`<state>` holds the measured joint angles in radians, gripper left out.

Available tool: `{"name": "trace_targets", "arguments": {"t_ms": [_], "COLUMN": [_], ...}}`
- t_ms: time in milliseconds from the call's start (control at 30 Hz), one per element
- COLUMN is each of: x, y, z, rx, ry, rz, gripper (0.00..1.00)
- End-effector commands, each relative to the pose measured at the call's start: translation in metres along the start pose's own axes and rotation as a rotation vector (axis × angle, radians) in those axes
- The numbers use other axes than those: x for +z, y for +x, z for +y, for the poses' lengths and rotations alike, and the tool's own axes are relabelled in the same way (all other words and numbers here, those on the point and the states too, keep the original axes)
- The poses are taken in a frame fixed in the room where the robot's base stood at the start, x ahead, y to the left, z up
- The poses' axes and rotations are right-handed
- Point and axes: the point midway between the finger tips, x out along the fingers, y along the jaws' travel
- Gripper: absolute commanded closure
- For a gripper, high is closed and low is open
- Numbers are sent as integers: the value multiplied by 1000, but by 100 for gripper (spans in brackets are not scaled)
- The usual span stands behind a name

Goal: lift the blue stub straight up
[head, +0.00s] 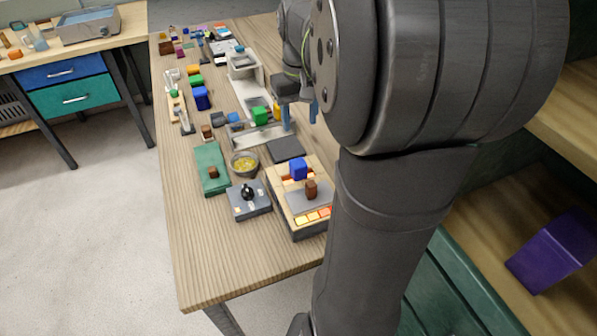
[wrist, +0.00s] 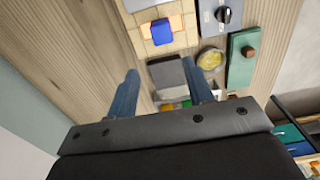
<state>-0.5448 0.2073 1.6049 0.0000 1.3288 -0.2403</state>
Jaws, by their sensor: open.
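A blue stub (head: 298,169) stands on a tan tiled block (head: 277,190) near the front of the bench. In the wrist view it (wrist: 161,32) is beyond the fingertips, near the top, with orange tiles beside it. My gripper (head: 300,112) is open, its two blue-grey fingers pointing down, behind the stub in the head view. In the wrist view my gripper (wrist: 160,70) has its fingers spread apart over a dark pad, with nothing held between them. The fingers are clear of the stub. Other blue pieces stand farther back, including a larger one (head: 201,98).
A brown stub (head: 311,189) stands close to the blue one. A knob box (head: 249,198), a yellow-filled bowl (head: 245,163) and a green tray (head: 211,181) lie to the left. A dark pad (head: 287,149) lies behind. The bench's front left corner is clear.

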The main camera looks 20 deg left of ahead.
Motion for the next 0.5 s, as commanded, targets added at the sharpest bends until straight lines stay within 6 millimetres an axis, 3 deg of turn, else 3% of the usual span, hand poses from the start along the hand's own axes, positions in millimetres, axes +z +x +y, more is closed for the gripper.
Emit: {"name": "trace_targets", "arguments": {"t_ms": [500], "x": [1], "y": [102], "z": [0], "rx": [-1], "ry": [0], "rz": [-5], "gripper": [53]}}
